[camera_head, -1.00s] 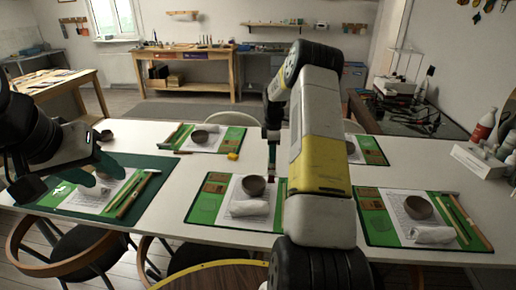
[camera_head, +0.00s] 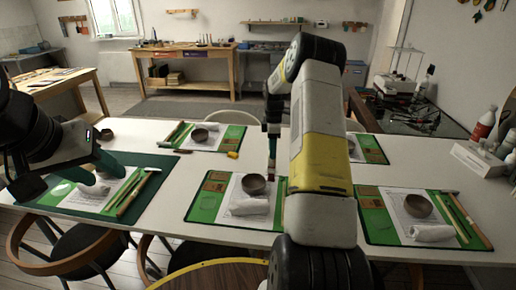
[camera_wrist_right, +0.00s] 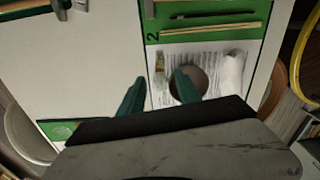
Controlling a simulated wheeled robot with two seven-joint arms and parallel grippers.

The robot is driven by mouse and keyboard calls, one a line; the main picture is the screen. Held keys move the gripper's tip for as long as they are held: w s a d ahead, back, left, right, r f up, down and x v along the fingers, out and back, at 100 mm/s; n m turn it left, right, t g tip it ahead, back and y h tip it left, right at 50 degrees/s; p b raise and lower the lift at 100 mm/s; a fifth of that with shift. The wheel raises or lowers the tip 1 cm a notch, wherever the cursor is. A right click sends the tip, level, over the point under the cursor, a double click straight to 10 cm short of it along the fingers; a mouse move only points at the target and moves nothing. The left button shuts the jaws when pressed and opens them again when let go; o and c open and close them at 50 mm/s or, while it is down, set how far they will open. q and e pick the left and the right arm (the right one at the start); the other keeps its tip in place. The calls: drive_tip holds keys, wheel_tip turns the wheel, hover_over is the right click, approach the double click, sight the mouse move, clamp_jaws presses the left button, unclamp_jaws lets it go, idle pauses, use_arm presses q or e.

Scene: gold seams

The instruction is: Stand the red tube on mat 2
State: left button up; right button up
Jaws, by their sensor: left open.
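My right gripper (camera_wrist_right: 160,80) is over mat 2 (camera_wrist_right: 205,28), a green mat whose printed 2 shows in the right wrist view. Its teal fingers are apart. A small upright thing (camera_wrist_right: 160,66) shows between the fingertips, with gaps on both sides. In the head view a narrow dark red piece, seemingly the red tube (camera_head: 272,172), is below the right gripper (camera_head: 272,148), beside the bowl. I cannot tell whether its foot touches the mat. My left gripper (camera_head: 90,182) is open above the dark green mat at left.
On mat 2 are a grey bowl (camera_head: 253,184) and a white roll (camera_head: 248,206). Another set mat (camera_head: 380,225) lies to the right, with more at the back. A small yellow block (camera_head: 233,155) lies behind mat 2. White table (camera_head: 170,220) is bare between mats.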

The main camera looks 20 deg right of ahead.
drive_tip(key=s+a+r+m+t, duration=0.1)
drive_tip(key=s+a+r+m, duration=0.15)
drive_tip(key=r, duration=0.85)
drive_tip(key=s+a+r+m+t, duration=0.1)
drive_tip(key=s+a+r, duration=0.3)
drive_tip(key=r, duration=0.6)
drive_tip(key=s+a+r+m+t, duration=0.1)
drive_tip(key=s+a+r+m, duration=0.15)
drive_tip(key=s, duration=0.25)
drive_tip(key=s+a+r+m, duration=0.1)
drive_tip(key=s+a+r, duration=0.2)
drive_tip(key=s+r, duration=0.15)
drive_tip(key=s+a+f+m+t+y, duration=0.1)
drive_tip(key=s+a+m, duration=0.2)
drive_tip(key=s, duration=0.7)
drive_tip(key=s+a+m+t+y, duration=0.1)
drive_tip(key=s+a+m, duration=0.3)
drive_tip(key=s, duration=0.5)
drive_tip(key=shift+s+f+t, duration=0.35)
drive_tip(key=shift+f+t, duration=0.05)
drive_tip(key=shift+t, duration=0.2)
